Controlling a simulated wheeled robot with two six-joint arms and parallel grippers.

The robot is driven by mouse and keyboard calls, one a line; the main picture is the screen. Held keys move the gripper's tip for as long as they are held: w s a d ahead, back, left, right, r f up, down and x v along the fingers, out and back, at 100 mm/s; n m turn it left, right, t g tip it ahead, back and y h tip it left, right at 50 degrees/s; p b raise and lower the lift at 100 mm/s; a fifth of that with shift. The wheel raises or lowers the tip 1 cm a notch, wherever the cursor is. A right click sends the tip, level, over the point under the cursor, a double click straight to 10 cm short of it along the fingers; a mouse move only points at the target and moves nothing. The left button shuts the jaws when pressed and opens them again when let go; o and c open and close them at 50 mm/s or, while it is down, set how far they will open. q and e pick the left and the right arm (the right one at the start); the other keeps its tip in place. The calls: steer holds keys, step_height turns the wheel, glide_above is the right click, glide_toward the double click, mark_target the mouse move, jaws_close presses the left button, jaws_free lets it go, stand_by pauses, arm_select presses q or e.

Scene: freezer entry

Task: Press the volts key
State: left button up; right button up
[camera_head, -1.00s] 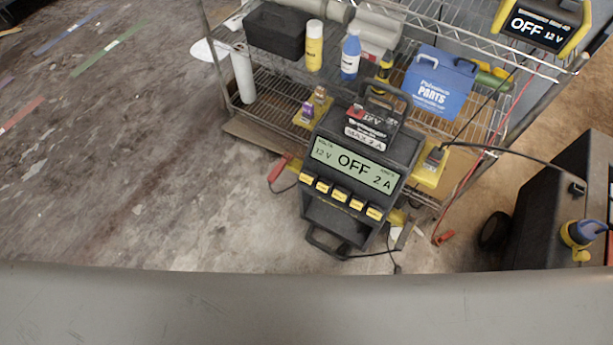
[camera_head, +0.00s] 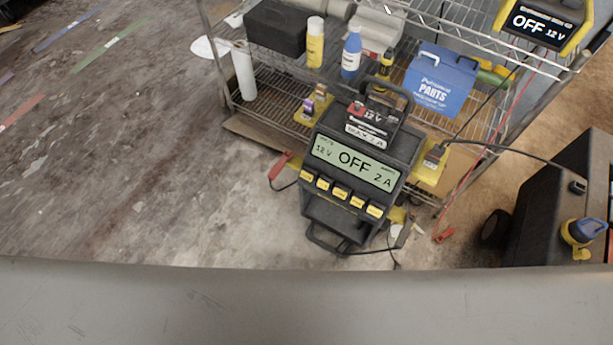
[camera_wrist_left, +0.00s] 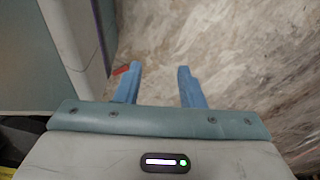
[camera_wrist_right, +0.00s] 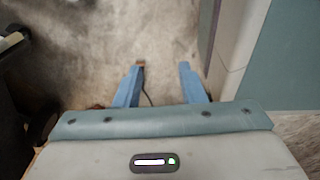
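A black battery charger (camera_head: 354,170) stands in front of a wire rack in the head view. Its display (camera_head: 355,161) reads 12 V, OFF and 2 A. A row of several yellow keys (camera_head: 340,194) runs below the display; their labels are too small to read, so I cannot tell which is the volts key. My left gripper (camera_wrist_left: 157,84) is open and empty over the floor in the left wrist view. My right gripper (camera_wrist_right: 162,80) is open and empty over the floor in the right wrist view. Neither gripper shows in the head view.
The wire rack (camera_head: 285,98) holds bottles, a blue parts box (camera_head: 439,80) and a black bin (camera_head: 283,28). A second display (camera_head: 543,25) reads OFF 12 V. A black case (camera_head: 553,190) stands at right. Cables and clamps lie around the charger. The floor at left is clear.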

arm_select(q)
jaws_close()
steer(key=shift+d, duration=0.15)
arm_select(e)
steer(key=shift+s+d, duration=0.1)
steer(key=shift+d, duration=0.65)
steer(key=shift+a, duration=0.1)
steer(key=shift+w+a, duration=0.2)
steer(key=shift+a, duration=0.45)
steer(key=shift+d, duration=0.25)
steer(key=shift+d, duration=0.5)
